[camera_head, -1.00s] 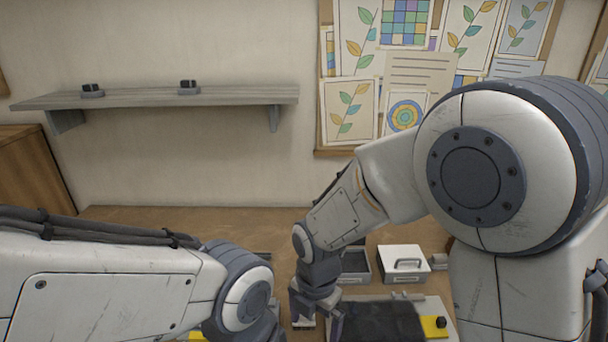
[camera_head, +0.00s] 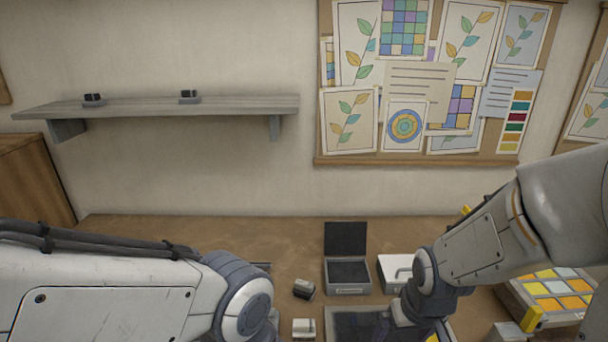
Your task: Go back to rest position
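My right gripper (camera_head: 405,326) is low over the workbench, in front of the white lidded box and at the right part of a dark panel in a light frame (camera_head: 352,324). Its fingers point down and run close to the bottom edge, so I cannot tell whether they are open or shut. My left arm comes in from the left and bends down at the lower middle. My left gripper is below the picture's edge.
A tray of coloured tiles (camera_head: 553,290) is at right. A shelf (camera_head: 160,107) hangs on the wall.

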